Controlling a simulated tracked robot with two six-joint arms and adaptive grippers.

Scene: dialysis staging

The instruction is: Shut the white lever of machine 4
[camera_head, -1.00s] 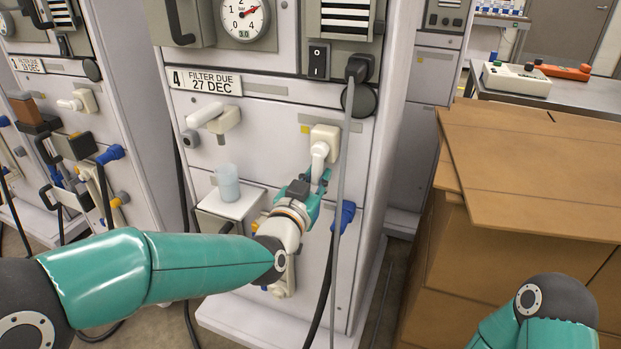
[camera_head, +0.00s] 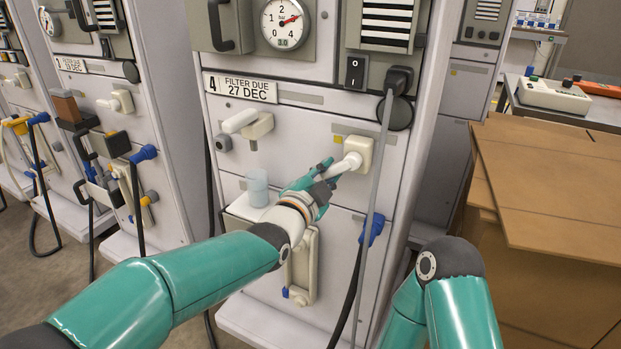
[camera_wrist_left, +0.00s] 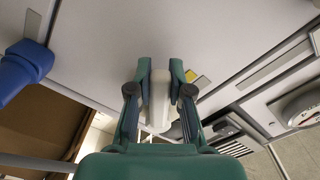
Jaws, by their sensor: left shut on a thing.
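Machine 4 (camera_head: 300,120) carries the label "4 FILTER DUE 27 DEC" and has two white levers on its front. The right white lever (camera_head: 347,163), by a yellow sticker, points left and slightly down from its cream mount. My left gripper (camera_head: 325,174) is shut on this lever's free end. In the left wrist view the lever (camera_wrist_left: 160,100) lies between the two fingers (camera_wrist_left: 160,88). The left white lever (camera_head: 238,121) also points left and is untouched. My right arm shows at the lower right, but its gripper is out of view.
A translucent cup (camera_head: 257,188) stands on a ledge just left of my left gripper. A grey cord (camera_head: 382,150) and a blue connector (camera_head: 373,229) hang right of the lever. Cardboard boxes (camera_head: 550,190) fill the right side. Another machine (camera_head: 95,120) stands at left.

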